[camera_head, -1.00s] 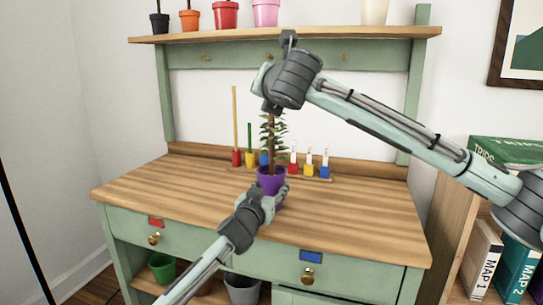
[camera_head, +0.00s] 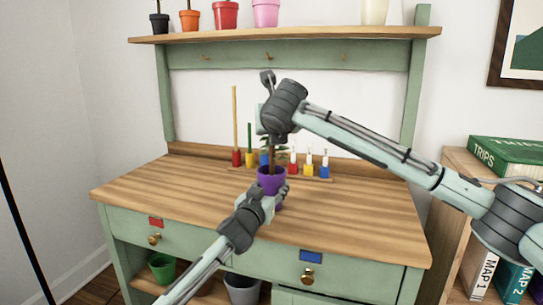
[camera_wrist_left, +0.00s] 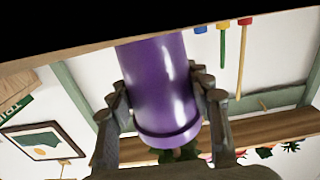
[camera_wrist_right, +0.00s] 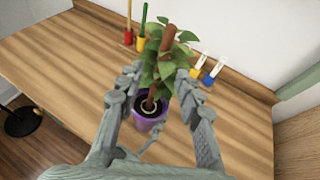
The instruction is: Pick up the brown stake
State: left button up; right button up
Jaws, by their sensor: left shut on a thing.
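The brown stake (camera_wrist_right: 167,38) stands in the purple pot (camera_wrist_right: 150,112) among green leaves; its lower part (camera_wrist_right: 151,97) shows at the soil in the right wrist view. In the head view a bit of the stake (camera_head: 271,158) shows below my right gripper (camera_head: 277,138). My right gripper (camera_wrist_right: 160,78) is open, with its fingers apart on either side of the plant. My left gripper (camera_head: 275,195) is shut on the purple pot (camera_head: 270,178), which also fills the left wrist view (camera_wrist_left: 160,85). The plant's top is mostly hidden behind my right arm in the head view.
The pot is over the wooden workbench (camera_head: 160,195). Several small coloured pots with sticks and tags, such as a red one (camera_head: 236,157), stand along its back. A shelf (camera_head: 330,34) with pots is above. The bench's left side is clear.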

jog(key=x, duration=0.3)
jog(key=shift+c, duration=0.4)
grip_shut()
jog(key=shift+r, duration=0.1)
notch_tip(320, 180, up, 28)
dwell(0.9)
jog(key=shift+r, duration=1.05)
